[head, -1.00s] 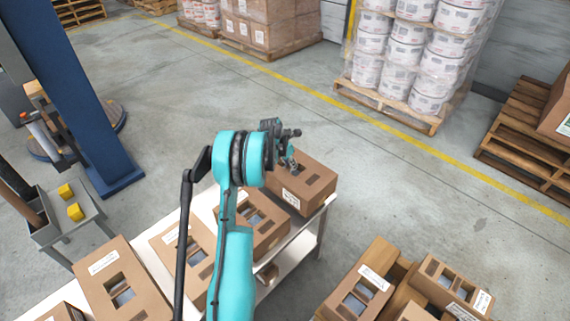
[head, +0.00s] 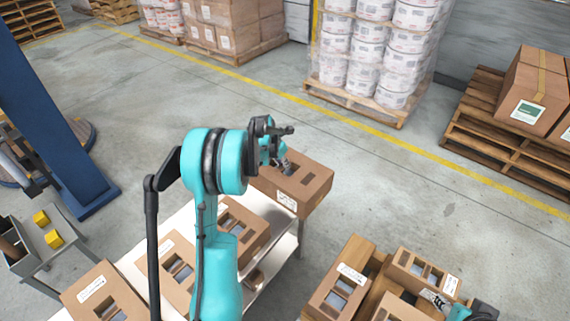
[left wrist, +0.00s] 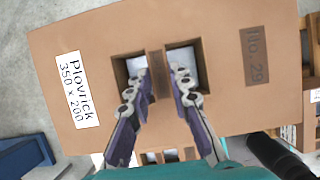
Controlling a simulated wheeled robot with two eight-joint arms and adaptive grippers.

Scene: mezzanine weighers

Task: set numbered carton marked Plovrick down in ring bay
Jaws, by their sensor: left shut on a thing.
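The Plovrick carton (head: 312,186) is a brown box at the far right end of the white bench in the head view. In the left wrist view its top (left wrist: 215,25) shows a white "Plovrick 350 x 200" label and a dark "No. 29" patch. My left gripper (head: 279,162) is shut on the strip between the carton's two top slots; its fingers (left wrist: 159,88) reach into the slots. The carton overhangs the bench corner in the picture and seems held clear of it. A teal and black part of my right arm (head: 470,312) shows at the bottom edge. I cannot pick out the ring bay.
The white bench (head: 284,222) holds several slotted cartons, one (head: 240,226) close to the held carton. More cartons (head: 340,287) stand on wood at bottom right. A blue column (head: 50,120) stands at left. Open grey floor (head: 390,190) lies right of the carton.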

